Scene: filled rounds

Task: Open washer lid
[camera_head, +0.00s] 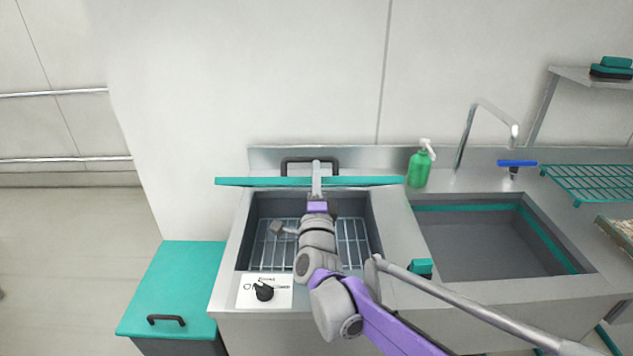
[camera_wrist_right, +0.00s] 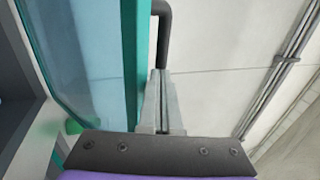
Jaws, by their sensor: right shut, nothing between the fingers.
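The washer lid (camera_head: 250,181) stands raised along the back of the washer basin, seen nearly edge-on as a teal strip. Its black handle (camera_head: 290,161) shows just behind the strip. The wrist view shows the lid's teal edge (camera_wrist_right: 136,45) and the dark handle (camera_wrist_right: 163,40). My right gripper (camera_head: 316,166) reaches over the basin to the lid's edge. Its fingers (camera_wrist_right: 162,85) are shut and empty, close beside the teal edge and the handle's end; whether they touch is unclear. The open basin (camera_head: 258,225) shows a wire rack inside. My left gripper is not seen.
A black knob (camera_head: 264,292) sits on the washer's front panel. A teal-topped cabinet (camera_head: 175,285) stands left. The wall is close behind.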

